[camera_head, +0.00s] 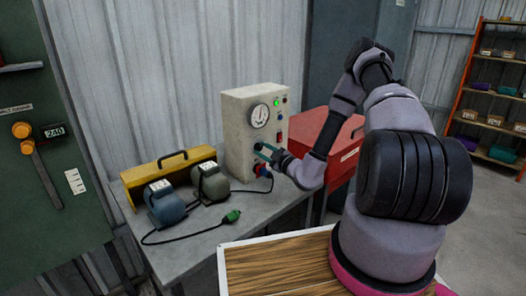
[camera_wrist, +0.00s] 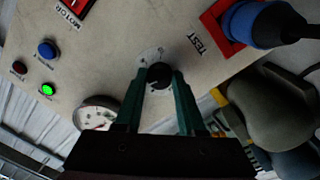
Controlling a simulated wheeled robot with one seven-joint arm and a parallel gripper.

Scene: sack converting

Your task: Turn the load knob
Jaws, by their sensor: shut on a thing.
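The load knob (camera_wrist: 159,75) is a black round knob on a pale dial plate on the front of the cream test box (camera_head: 239,106). My gripper (camera_wrist: 160,80) has its two green fingers on either side of the knob and is shut on it. In the head view my gripper (camera_head: 264,150) reaches the box front from the right, and its fingers hide the knob. The box also carries a round gauge (camera_head: 259,116), which shows in part in the wrist view (camera_wrist: 96,113).
A blue plug (camera_wrist: 262,22) sits in a red socket marked TEST beside the knob. A lit green button (camera_wrist: 47,90) and a blue button (camera_wrist: 47,49) are on the panel. Two motors (camera_head: 165,204) and a cable with a green connector (camera_head: 232,216) lie on the grey bench (camera_head: 190,248).

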